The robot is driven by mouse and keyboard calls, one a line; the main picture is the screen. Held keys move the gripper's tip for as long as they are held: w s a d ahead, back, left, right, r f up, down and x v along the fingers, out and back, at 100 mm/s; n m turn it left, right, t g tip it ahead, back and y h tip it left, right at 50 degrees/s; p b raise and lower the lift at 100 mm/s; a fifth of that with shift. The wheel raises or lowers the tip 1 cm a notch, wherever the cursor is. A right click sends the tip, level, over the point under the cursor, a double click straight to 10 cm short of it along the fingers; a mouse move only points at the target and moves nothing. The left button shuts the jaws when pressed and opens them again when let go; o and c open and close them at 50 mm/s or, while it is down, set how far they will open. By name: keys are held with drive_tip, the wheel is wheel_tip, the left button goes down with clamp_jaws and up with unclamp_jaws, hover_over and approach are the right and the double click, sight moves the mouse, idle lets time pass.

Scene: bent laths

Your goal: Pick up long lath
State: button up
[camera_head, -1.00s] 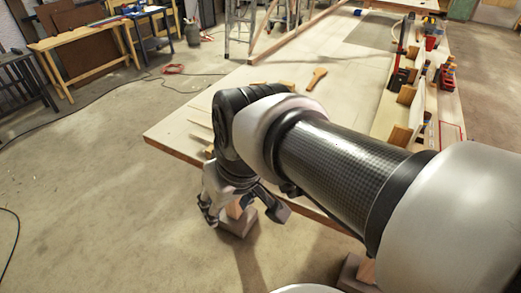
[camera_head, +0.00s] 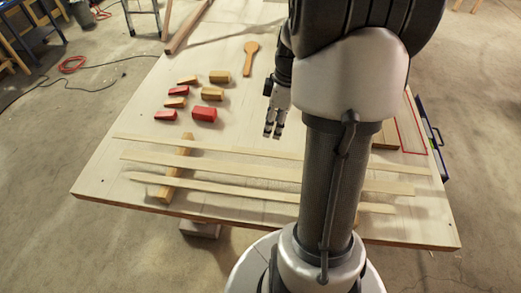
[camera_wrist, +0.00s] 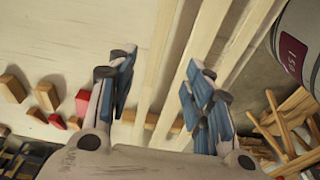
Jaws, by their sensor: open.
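Three pale laths lie side by side across the bench in the head view. The farthest, the long lath (camera_head: 220,148), reaches farthest to both sides; the middle lath (camera_head: 220,167) and the nearest, shortest lath (camera_head: 220,187) lie in front of it. My arm hides part of all three. My gripper (camera_head: 273,133) points down just behind the long lath in the picture, apart from it. In the wrist view my gripper (camera_wrist: 160,90) is open and empty. The long lath (camera_wrist: 158,50) and the middle lath (camera_wrist: 190,50) show between its fingers, below them.
A wooden support bar (camera_head: 182,158) lies under the laths' left part. Several red and yellow blocks (camera_head: 204,114) and a wooden mallet (camera_head: 250,56) lie behind the laths. The bench's left part (camera_head: 120,110) is clear. Wood pieces (camera_wrist: 288,125) show lower right in the wrist view.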

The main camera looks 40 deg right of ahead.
drive_tip(key=b, duration=0.2)
hover_over(264, 152)
drive_tip(key=s, duration=0.1)
drive_tip(key=f, duration=0.5)
drive_tip(key=d+f, duration=0.1)
drive_tip(key=f, duration=0.1)
drive_tip(key=shift+f, duration=0.25)
drive_tip(key=f, duration=0.1)
drive_tip(key=f+b, duration=0.1)
drive_tip(key=f, duration=0.1)
drive_tip(key=f+b, duration=0.1)
drive_tip(key=f, duration=0.1)
drive_tip(key=shift+w+a, duration=0.3)
drive_tip(key=shift+a, duration=0.1)
drive_tip(key=shift+c, duration=0.2)
drive_tip(key=shift+r, duration=0.1)
clamp_jaws()
